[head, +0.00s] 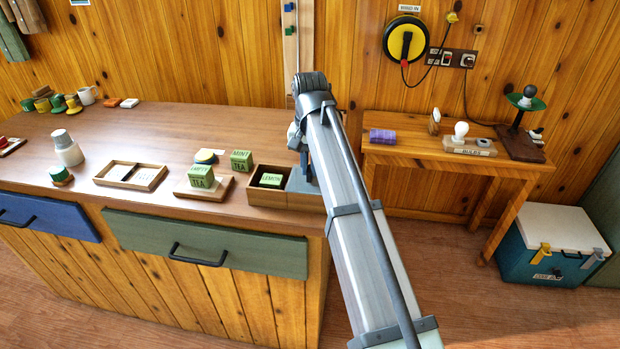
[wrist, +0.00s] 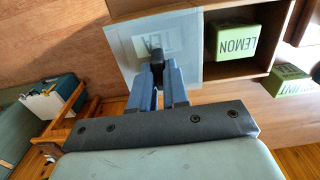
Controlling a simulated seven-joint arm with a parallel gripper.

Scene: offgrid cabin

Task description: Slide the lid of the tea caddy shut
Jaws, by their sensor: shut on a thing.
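The tea caddy is a wooden box (head: 268,197) near the right end of the counter; its wooden rim also shows in the wrist view (wrist: 238,72). Its pale blue-grey lid (head: 300,184) covers the right part in the head view. The left part is open, with a green LEMON tin (head: 271,180) inside. In the wrist view the lid (wrist: 191,70) carries the word TEA, and the LEMON tin (wrist: 233,44) lies in the open part. My gripper (wrist: 157,70) is shut on the lid's dark knob (wrist: 155,54). My arm hides part of the lid in the head view.
Green MINT (head: 241,160) and EMPTY TEA (head: 201,177) tins stand left of the caddy, the latter on a wooden board. A shallow wooden tray (head: 104,178) lies further left. A side table (head: 440,150) with bulbs stands right, across a gap from the counter.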

